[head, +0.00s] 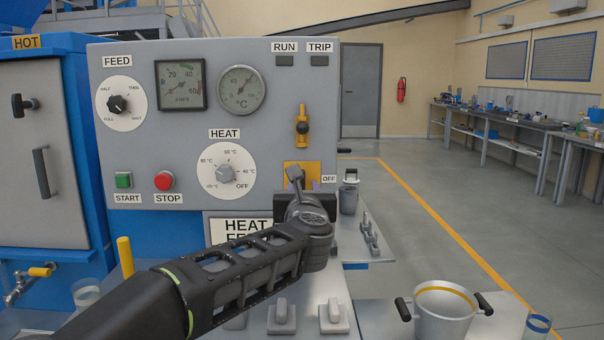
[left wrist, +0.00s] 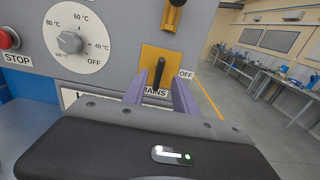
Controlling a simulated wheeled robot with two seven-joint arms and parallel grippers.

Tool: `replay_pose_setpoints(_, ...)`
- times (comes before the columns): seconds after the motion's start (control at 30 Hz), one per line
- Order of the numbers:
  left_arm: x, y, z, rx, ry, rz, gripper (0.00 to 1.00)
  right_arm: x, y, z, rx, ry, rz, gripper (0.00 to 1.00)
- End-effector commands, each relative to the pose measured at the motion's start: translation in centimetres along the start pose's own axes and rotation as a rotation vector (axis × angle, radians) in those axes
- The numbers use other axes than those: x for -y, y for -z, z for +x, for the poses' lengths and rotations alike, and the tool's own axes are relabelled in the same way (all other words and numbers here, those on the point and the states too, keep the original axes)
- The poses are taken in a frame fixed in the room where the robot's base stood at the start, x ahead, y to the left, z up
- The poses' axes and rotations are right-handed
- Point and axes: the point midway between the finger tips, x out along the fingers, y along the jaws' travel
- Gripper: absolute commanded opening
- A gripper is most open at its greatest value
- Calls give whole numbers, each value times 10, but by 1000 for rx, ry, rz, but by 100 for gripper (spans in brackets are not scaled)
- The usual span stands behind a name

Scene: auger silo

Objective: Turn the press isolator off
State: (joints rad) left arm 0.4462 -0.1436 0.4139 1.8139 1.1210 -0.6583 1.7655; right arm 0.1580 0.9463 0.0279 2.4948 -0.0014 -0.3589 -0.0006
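The isolator is a yellow plate (head: 311,169) with a dark lever (head: 294,174) at the lower right of the grey press panel (head: 200,60). In the left wrist view the lever (left wrist: 160,76) stands roughly upright. An OFF label is to its right and a partly hidden MAINS label below. My left gripper (head: 302,186) is in front of the plate. In the left wrist view its purple fingers (left wrist: 160,95) are apart, one on each side of the lever, with gaps visible. Whether the fingertips touch the plate cannot be told. My right gripper is not in view.
A yellow lever (head: 302,127) is above the isolator. The heat dial (head: 225,173), red STOP button (head: 164,181) and green START button (head: 124,180) are to the left. A pot (head: 443,312) stands at lower right. Open floor lies to the right.

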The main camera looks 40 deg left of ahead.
Motion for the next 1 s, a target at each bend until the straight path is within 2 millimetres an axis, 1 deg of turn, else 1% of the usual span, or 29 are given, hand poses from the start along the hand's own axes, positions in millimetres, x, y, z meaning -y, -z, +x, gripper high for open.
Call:
replay_pose_setpoints(0.33, 0, 0, 0, 0, 0, -3, 34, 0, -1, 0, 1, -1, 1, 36)
replay_pose_setpoints(0.47, 0, 0, 4, 0, 0, -2, 34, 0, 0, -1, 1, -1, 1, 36)
replay_pose_setpoints(0.57, 1, 0, 13, -2, 1, -1, 34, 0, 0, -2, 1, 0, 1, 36)
replay_pose_setpoints(0.9, 1, 0, 64, -3, 1, -1, 34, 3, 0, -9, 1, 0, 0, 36)
replay_pose_setpoints(1.0, 1, 0, 73, -2, 2, -1, 34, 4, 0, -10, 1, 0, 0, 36)
